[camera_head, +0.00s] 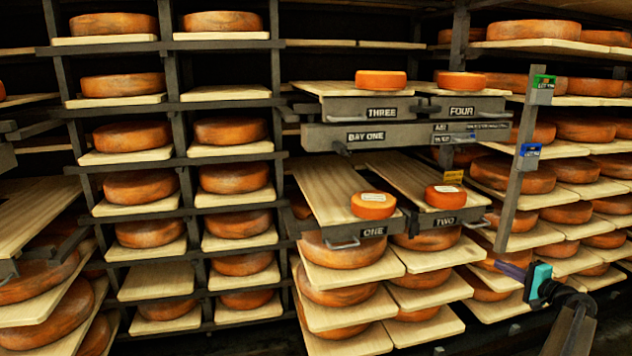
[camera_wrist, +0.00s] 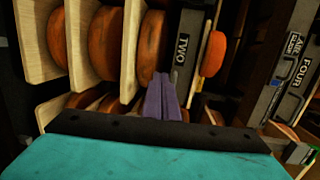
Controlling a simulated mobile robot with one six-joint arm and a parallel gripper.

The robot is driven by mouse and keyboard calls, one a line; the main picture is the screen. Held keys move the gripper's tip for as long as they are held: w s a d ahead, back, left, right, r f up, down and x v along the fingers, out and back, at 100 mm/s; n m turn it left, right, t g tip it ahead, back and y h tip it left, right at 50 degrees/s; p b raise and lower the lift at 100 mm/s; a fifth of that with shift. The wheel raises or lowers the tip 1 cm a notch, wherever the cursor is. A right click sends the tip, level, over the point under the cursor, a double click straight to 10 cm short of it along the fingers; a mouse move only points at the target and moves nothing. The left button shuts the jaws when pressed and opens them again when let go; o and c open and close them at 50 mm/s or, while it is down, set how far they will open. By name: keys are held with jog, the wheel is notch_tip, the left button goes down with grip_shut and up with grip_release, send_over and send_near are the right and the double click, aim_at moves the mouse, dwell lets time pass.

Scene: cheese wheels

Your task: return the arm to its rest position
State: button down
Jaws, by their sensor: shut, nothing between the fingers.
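My gripper (camera_head: 514,271) is at the lower right in the head view, with purple fingers and a teal body, in front of the right-hand shelves. In the wrist view its purple fingers (camera_wrist: 164,98) are together with nothing between them. They point toward the drawer labelled TWO (camera_wrist: 184,45), and the gap to it is hard to judge. My dark forearm reaches down to the bottom right edge in the head view.
Drawers ONE (camera_head: 373,233) and TWO (camera_head: 446,221) stick out, each with a small orange cheese on its board. Drawers THREE (camera_head: 381,112) and FOUR (camera_head: 461,110) are above. A post (camera_head: 517,180) with green and blue tags stands above my gripper. Large wheels fill the shelves.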

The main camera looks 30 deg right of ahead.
jog(key=w+a+f+n+g+y+p, duration=0.2)
jog(key=w+a+f, duration=0.35)
jog(key=a, duration=0.55)
jog(key=w+a+f+n+g+y+p, duration=0.15)
jog(key=w+a+f, duration=0.25)
jog(key=a+f, duration=0.5)
jog(key=w+a+f+n+g+y+p, duration=0.25)
jog(key=w+a+f, duration=0.2)
jog(key=a, duration=0.85)
jog(key=a+f+n+g+y+p, duration=0.1)
jog(key=a+f+g+p, duration=0.3)
jog(key=a, duration=1)
jog(key=s+a+f+n+g+p, duration=0.2)
jog(key=s+a+f+n+g, duration=0.15)
jog(key=s+a, duration=0.55)
jog(key=s+a+f+n+g+p, duration=0.2)
jog(key=s+a+f+g, duration=0.25)
jog(key=a, duration=0.85)
jog(key=s+a+r+n+g+h+p, duration=0.1)
jog(key=s+a+n+g+h+p, duration=0.1)
jog(key=s, duration=0.8)
jog(key=s+a+r+n+g+h+p, duration=0.1)
jog(key=s+a+n+g+h+p, duration=0.1)
jog(key=s, duration=0.8)
jog(key=a+n+h+p, duration=0.1)
jog(key=a+n+p, duration=0.1)
jog(key=a, duration=0.1)
jog(key=shift+a+n+h, duration=0.25)
jog(key=shift+n+h, duration=0.05)
jog(key=shift+n, duration=0.05)
